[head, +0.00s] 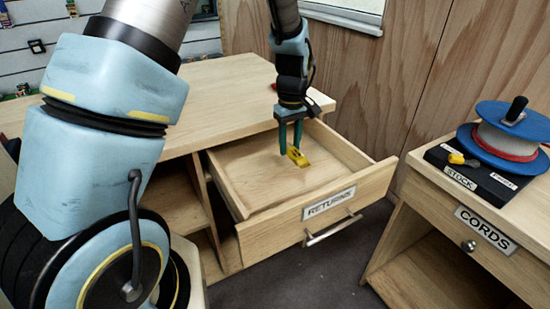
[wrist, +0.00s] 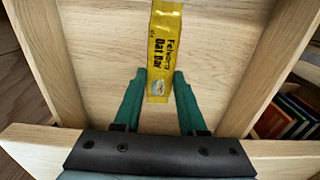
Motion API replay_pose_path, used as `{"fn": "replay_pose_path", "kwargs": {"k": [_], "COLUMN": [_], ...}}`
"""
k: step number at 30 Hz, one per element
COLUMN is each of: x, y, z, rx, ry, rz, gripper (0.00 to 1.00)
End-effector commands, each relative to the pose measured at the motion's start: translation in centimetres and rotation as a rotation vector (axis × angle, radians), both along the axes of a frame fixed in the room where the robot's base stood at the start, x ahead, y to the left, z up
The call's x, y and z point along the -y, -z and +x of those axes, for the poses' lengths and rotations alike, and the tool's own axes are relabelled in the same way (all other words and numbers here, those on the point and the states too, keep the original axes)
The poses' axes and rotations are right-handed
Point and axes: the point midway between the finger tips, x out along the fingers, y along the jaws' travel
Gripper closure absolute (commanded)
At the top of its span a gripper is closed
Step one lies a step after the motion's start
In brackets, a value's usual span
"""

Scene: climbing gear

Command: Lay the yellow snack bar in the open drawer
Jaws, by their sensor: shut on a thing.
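The yellow snack bar (wrist: 164,50) carries the words "Oat Bar" in the wrist view. My gripper (wrist: 159,90) is shut on its near end, with a green finger on each side. In the head view the bar (head: 299,156) hangs from my gripper (head: 290,145) within the outline of the open drawer (head: 328,211). The drawer is labelled "RETURNS" and is pulled out from the wooden desk. Its floor looks bare around the bar. I cannot tell whether the bar touches the floor.
The drawer's side walls and front panel stand around my gripper. At right, a cabinet (head: 440,199) labelled "CORDS" bears a blue spool (head: 506,135) and a black "STOCK" tray (head: 470,178). Books (wrist: 285,117) show at the wrist view's right edge.

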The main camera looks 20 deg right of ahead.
Motion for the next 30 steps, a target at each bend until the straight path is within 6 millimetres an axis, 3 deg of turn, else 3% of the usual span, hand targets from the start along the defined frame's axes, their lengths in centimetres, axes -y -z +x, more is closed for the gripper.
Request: {"fn": "replay_pose_path", "kwargs": {"k": [6, 18, 30], "x": [-0.2, -0.1, -0.1], "y": [3.7, 8.3, 9.1], "z": [-0.1, -0.1, 0.0], "rx": [-0.004, -0.004, -0.001], "ry": [-0.001, 0.001, 0.0], "rz": [0.003, 0.002, 0.001], "gripper": [1.0, 1.0, 1.0]}}
